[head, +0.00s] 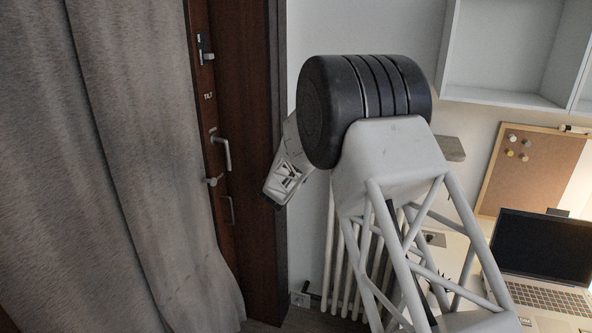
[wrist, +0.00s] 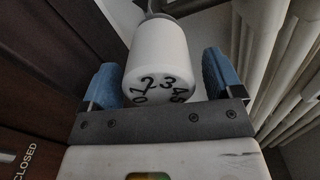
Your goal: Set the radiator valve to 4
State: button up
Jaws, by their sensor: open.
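The radiator valve (wrist: 160,48) is a white round knob with black numbers on its near end, in the upper middle of the wrist view. I read 0, 1, 2, 3, 4 and 5 around the edge, with 2 and 3 uppermost; I see no clear pointer mark. My gripper (wrist: 162,80) is open, its blue fingertips on the left and right of the knob. Narrow gaps seem to show beside the knob, but I cannot tell its exact depth between the fingers. In the head view my arm hides the gripper, and I cannot make out the valve.
The white radiator (head: 328,252) stands behind my arm; its ribs also show right of the knob in the wrist view (wrist: 262,60). A dark wooden door (head: 250,150) and grey curtain (head: 120,170) are left. A desk with a laptop (head: 545,255) is right.

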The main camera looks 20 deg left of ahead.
jog(key=shift+w, duration=0.35)
jog(key=c, duration=0.9)
